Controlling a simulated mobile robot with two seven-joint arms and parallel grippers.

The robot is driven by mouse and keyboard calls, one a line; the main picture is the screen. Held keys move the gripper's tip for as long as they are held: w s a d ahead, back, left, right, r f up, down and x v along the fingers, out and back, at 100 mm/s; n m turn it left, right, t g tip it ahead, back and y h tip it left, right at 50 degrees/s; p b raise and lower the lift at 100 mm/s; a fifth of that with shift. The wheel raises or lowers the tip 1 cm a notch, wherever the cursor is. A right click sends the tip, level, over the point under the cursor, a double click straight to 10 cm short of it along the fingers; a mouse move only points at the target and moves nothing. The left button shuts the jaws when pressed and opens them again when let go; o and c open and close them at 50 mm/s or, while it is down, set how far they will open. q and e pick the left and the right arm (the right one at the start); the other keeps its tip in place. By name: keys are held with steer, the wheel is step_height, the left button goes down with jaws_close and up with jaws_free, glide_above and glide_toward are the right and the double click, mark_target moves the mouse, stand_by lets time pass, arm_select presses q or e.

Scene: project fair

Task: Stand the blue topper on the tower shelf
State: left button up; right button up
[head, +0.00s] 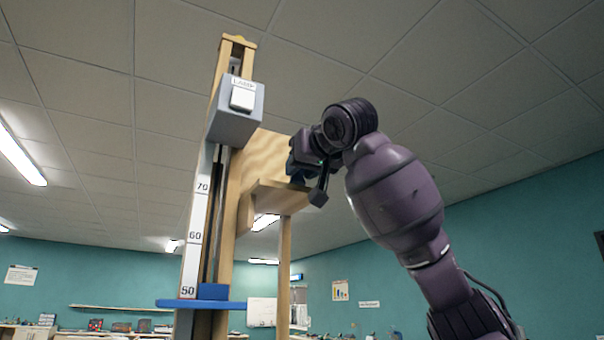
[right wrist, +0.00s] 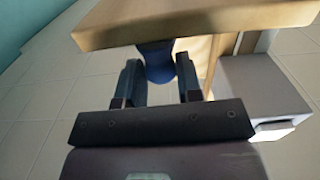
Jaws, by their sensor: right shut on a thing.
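The tower (head: 228,180) is a tall wooden frame with a scale strip marked 50, 60 and 70. Its wooden shelf (head: 279,197) juts to the right, high up; the shelf edge also fills the top of the right wrist view (right wrist: 200,27). My right gripper (head: 303,172) is at the shelf's right side, near its top. It is shut on the blue topper (right wrist: 158,66), which shows between the fingers in the right wrist view. The board hides part of the topper there, and I cannot tell whether it touches the shelf. My left gripper is not in view.
A grey box labelled LASER (head: 234,116) is fixed to the tower, left of the shelf; it shows at the right in the wrist view (right wrist: 262,88). A blue plate (head: 190,304) with a blue block is low on the tower.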

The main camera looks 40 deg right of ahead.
steer(key=shift+d+f, duration=0.1)
steer(key=shift+f, duration=0.45)
steer(key=shift+f, duration=0.1)
steer(key=o, duration=0.9)
